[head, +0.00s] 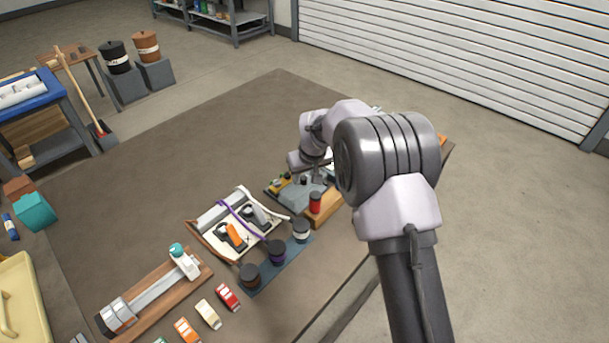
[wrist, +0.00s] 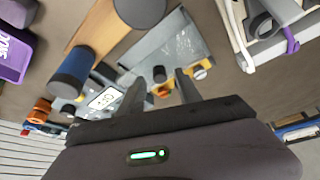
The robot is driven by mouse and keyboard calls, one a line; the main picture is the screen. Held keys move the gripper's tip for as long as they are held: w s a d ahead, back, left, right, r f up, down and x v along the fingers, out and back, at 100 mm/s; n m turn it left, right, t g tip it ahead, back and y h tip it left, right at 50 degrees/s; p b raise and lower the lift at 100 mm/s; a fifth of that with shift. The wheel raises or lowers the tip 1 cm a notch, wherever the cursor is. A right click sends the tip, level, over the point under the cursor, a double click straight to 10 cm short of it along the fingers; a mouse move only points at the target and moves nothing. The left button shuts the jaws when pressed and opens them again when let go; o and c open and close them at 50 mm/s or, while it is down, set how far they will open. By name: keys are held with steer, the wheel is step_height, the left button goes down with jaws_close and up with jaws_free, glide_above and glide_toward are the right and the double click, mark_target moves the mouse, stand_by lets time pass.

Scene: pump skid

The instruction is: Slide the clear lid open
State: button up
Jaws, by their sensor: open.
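The clear lid looks like a see-through grey panel (wrist: 172,48) in the wrist view, slanting across the upper middle. In the head view a grey panel (head: 298,196) lies beside the wooden block, partly under my arm. A small dark knob (wrist: 159,73) shows near the lid's lower end. My gripper (wrist: 161,84) is open, with one finger on each side of the knob in the picture. I cannot tell whether a finger touches it. In the head view my gripper (head: 306,179) is over the panel, its fingertips hard to make out.
A red cylinder (head: 315,202) stands on a wooden block (head: 325,213) right of the panel. A tray (head: 205,239) with tools and a purple cable lies to the left. Dark jars (head: 277,251) stand in front. Bare bench top (head: 190,160) lies behind.

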steer(key=p+v, duration=0.4)
steer(key=v, duration=1.2)
steer(key=shift+s+r, duration=0.2)
steer(key=shift+s, duration=0.05)
steer(key=s+d+r+m+t+b, duration=0.1)
steer(key=s+d+r+m, duration=0.35)
steer(key=s, duration=0.65)
steer(key=s+d+r+m+b, duration=0.1)
steer(key=s+d+r+m, duration=0.1)
steer(key=s+d+r, duration=0.75)
steer(key=s+f+m, duration=0.1)
steer(key=s+f, duration=0.1)
steer(key=s, duration=0.5)
steer(key=s+a+f+m, duration=0.1)
steer(key=s+f+m, duration=0.1)
steer(key=s, duration=0.5)
steer(key=shift+a+f+t, duration=0.3)
steer(key=shift+f+t, duration=0.1)
steer(key=shift+f, duration=0.2)
